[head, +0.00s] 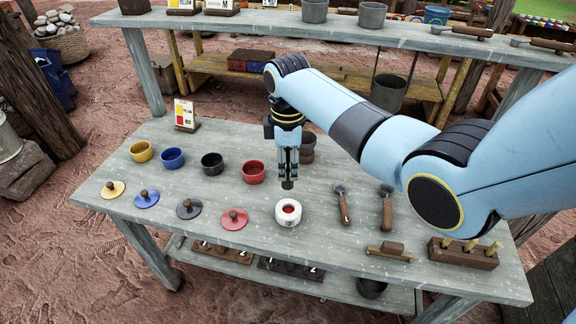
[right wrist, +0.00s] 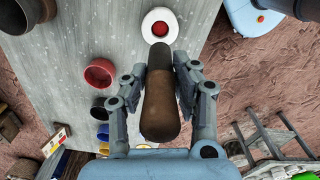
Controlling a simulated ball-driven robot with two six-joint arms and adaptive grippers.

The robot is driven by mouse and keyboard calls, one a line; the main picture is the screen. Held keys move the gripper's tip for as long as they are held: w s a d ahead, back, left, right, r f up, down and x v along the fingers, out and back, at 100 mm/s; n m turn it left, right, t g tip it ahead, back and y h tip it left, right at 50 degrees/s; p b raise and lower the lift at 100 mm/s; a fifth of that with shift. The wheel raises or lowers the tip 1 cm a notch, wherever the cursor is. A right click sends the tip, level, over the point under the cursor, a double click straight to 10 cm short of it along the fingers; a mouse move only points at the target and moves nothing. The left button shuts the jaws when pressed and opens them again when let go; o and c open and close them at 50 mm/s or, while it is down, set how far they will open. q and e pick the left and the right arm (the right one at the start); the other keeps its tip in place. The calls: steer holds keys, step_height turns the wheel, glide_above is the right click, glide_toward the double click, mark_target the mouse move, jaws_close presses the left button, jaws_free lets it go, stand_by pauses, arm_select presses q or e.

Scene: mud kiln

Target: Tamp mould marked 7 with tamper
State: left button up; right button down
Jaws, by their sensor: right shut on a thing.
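My right gripper (head: 288,168) points down over the table and is shut on the tamper (head: 288,185), whose dark end shows below the fingers. In the right wrist view the gripper (right wrist: 160,88) clasps the tamper's brown wooden handle (right wrist: 160,108). The tamper's dark end points toward a round white mould (right wrist: 151,20) with red material in its middle. In the head view this mould (head: 287,221) stands on the table just below the tamper, with a gap between them. A dark mark on its side is too small to read. My left gripper is not in view.
Left of the mould are yellow, blue, black and red cups (head: 253,172) and matching lids (head: 234,219). Two handled tools (head: 342,205) lie right, near a wooden roller tool (head: 389,252) and peg block (head: 463,253).

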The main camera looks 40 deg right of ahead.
mark_target(289, 189)
steer(key=shift+f, duration=0.5)
steer(key=shift+d+f+b, duration=0.1)
steer(key=shift+f+b, duration=2.95)
steer(key=shift+f, duration=0.6)
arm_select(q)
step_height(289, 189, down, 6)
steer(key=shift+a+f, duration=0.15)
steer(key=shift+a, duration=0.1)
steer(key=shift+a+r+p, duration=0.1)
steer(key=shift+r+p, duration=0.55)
arm_select(e)
steer(key=shift+r, duration=0.1)
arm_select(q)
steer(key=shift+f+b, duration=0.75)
arm_select(e)
steer(key=shift+s+f, duration=0.15)
steer(key=shift+f, duration=1.2)
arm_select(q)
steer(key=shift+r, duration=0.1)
